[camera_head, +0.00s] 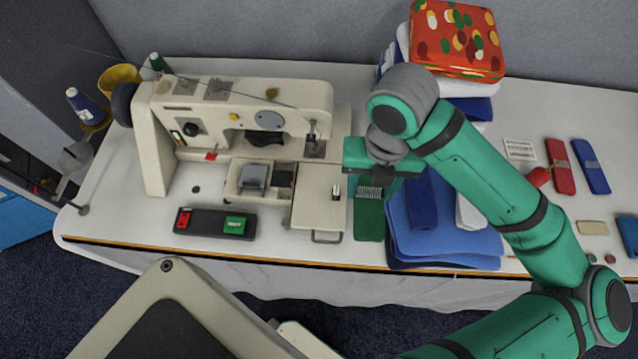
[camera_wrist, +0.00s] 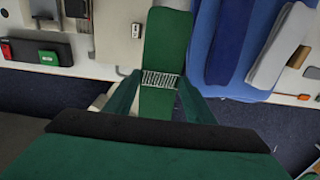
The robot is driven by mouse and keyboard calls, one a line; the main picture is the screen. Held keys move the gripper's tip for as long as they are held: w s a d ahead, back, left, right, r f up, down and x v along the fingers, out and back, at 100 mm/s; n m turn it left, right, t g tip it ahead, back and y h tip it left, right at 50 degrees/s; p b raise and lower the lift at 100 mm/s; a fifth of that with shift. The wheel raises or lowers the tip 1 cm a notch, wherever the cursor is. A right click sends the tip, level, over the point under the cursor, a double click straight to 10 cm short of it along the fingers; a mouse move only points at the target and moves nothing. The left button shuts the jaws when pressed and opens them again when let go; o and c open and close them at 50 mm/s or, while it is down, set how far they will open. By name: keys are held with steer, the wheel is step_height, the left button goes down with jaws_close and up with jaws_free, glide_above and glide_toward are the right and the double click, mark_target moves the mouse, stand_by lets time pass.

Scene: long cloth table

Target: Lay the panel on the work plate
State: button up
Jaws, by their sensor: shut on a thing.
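The green panel (camera_head: 369,218) is a flat strip with a striped pale label. In the head view it hangs below my gripper (camera_head: 372,184), just right of the work plate (camera_head: 317,205). In the wrist view the panel (camera_wrist: 167,45) lies between the two fingers of my gripper (camera_wrist: 160,92), with its label between them; the gripper is shut on it. The work plate is a pale plate with a wire handle at the front of the sewing machine (camera_head: 240,95). In the wrist view its edge (camera_wrist: 118,35) shows left of the panel. The panel's height above the table is unclear.
Blue folded cloth (camera_head: 440,245) lies close right of the panel. Behind my arm is a stack topped by a red patterned cushion (camera_head: 457,38). A control box (camera_head: 215,222) with red and green buttons lies at left front. Red (camera_head: 560,168) and blue (camera_head: 591,168) strips lie far right.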

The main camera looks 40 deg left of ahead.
steer(key=s+a+f, duration=0.2)
steer(key=a+f, duration=0.2)
steer(key=a, duration=0.5)
glide_above(310, 198)
steer(key=d, duration=0.1)
step_height(310, 198, down, 5)
steer(key=shift+r, duration=0.15)
steer(key=shift+a+f, duration=0.2)
steer(key=shift+f, duration=0.1)
steer(key=shift+a+f, duration=0.15)
steer(key=shift+f, duration=0.8)
steer(key=shift+a+f, duration=0.1)
steer(key=shift+f, duration=0.8)
steer(key=shift+f, duration=0.1)
steer(key=o, duration=1)
steer(key=shift+o, duration=0.2)
